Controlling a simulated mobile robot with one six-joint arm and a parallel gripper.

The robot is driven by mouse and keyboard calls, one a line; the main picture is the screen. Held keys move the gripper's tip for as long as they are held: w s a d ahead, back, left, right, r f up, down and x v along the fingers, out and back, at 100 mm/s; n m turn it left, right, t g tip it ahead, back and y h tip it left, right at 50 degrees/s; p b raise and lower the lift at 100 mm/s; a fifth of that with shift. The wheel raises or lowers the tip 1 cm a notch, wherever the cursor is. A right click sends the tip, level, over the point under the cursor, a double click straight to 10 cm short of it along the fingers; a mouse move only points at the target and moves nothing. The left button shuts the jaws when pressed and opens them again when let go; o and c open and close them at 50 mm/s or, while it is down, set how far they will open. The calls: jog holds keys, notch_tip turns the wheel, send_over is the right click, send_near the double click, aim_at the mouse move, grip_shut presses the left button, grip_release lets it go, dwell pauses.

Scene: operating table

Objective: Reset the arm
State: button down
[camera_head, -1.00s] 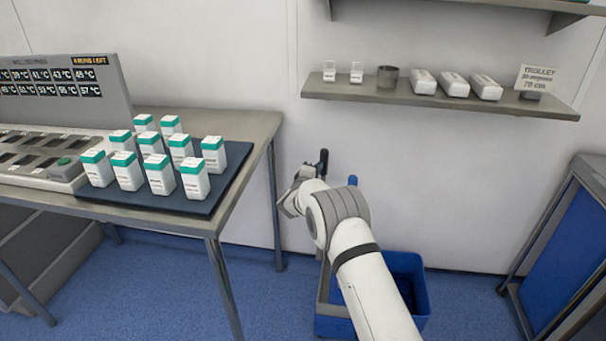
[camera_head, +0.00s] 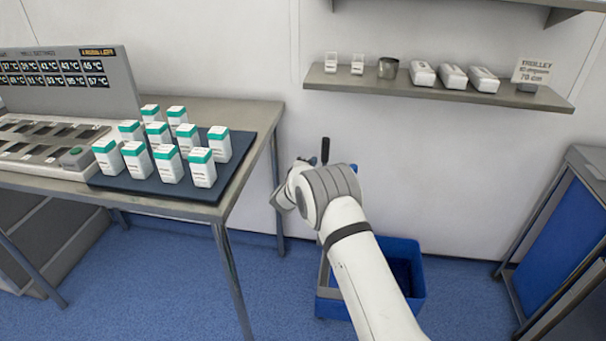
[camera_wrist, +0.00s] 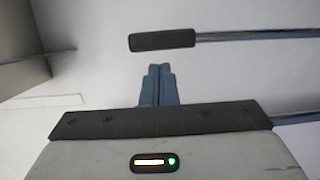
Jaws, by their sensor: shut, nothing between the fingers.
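My white arm reaches up from the bottom of the head view, bent at a grey joint, in front of the wall. My gripper (camera_wrist: 159,86) shows in the wrist view as two blue-grey fingers held together, shut with nothing between them. In the head view the gripper end is mostly hidden behind the wrist, to the right of the table edge. A black handle grip (camera_wrist: 162,41) on a metal bar lies beyond the fingertips in the wrist view, apart from them. The same dark grip (camera_head: 325,150) stands upright just behind my wrist in the head view.
A metal table (camera_head: 243,112) at left bears a dark mat (camera_head: 215,190) with several green-and-white boxes and a grey device (camera_head: 75,75). A wall shelf (camera_head: 420,88) holds white packs and a metal cup (camera_head: 388,68). A blue bin (camera_head: 405,255) stands behind my arm. A blue-sided trolley (camera_head: 560,245) is at right.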

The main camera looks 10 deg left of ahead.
jog(key=v, duration=0.8)
jog(key=d+r+m+g+y+p, duration=0.2)
jog(key=d+r+y+p, duration=0.2)
jog(key=r, duration=0.8)
jog(key=s+d+r+m+g+y+p, duration=0.35)
jog(key=s+d+r, duration=0.3)
jog(key=r, duration=0.45)
jog(key=s+d+r+m+g+h+p, duration=0.1)
jog(key=s+d, duration=0.5)
jog(key=s, duration=0.6)
jog(key=s+d+r+m+g+h+p, duration=0.1)
jog(key=s+d+r+m+g+p, duration=0.3)
jog(key=s, duration=0.9)
jog(key=s+d+r+m+g+h+p, duration=0.1)
jog(key=s+d+r+m+g+p, duration=0.1)
jog(key=s+d, duration=0.6)
jog(key=s+m+g+p, duration=0.1)
jog(key=s+m+g, duration=0.1)
jog(key=s, duration=0.3)
jog(key=shift+d+r+m, duration=0.25)
jog(key=shift+r+m, duration=0.1)
jog(key=shift+r, duration=0.05)
jog(key=shift+s, duration=0.1)
